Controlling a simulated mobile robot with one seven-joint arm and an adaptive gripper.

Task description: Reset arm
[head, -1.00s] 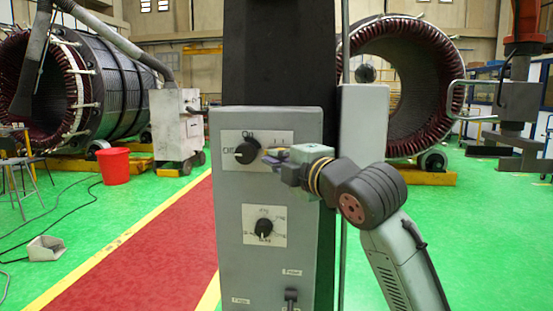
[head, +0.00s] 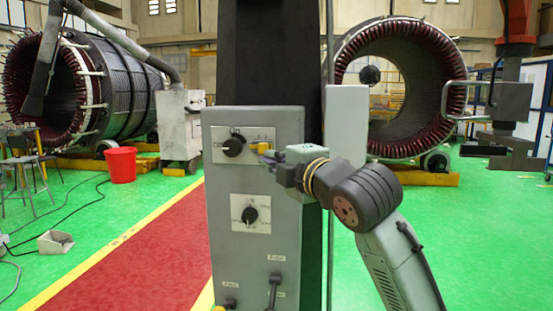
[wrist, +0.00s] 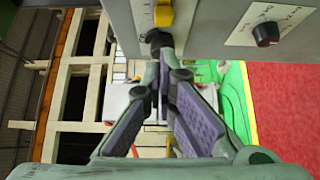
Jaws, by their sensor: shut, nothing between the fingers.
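My gripper (head: 267,156) is in front of the upper right part of a grey control panel (head: 226,270) in the head view. Its fingers are shut and empty. It sits just right of the black upper knob (head: 233,145) on its white label plate. A yellow part (head: 262,147) shows right behind the fingertips. In the wrist view my gripper (wrist: 160,68) has its fingertips close below a dark round part (wrist: 158,38) beside a yellow part (wrist: 163,14). I cannot tell whether the fingertips touch the panel.
A lower black knob (head: 250,215) and a lever (head: 274,290) are on the panel. A grey box (head: 346,125) stands beside the black column (head: 270,55). Two large stators stand behind, left (head: 120,75) and right (head: 345,75). A red bucket (head: 120,165) stands left. Green floor lies open at right.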

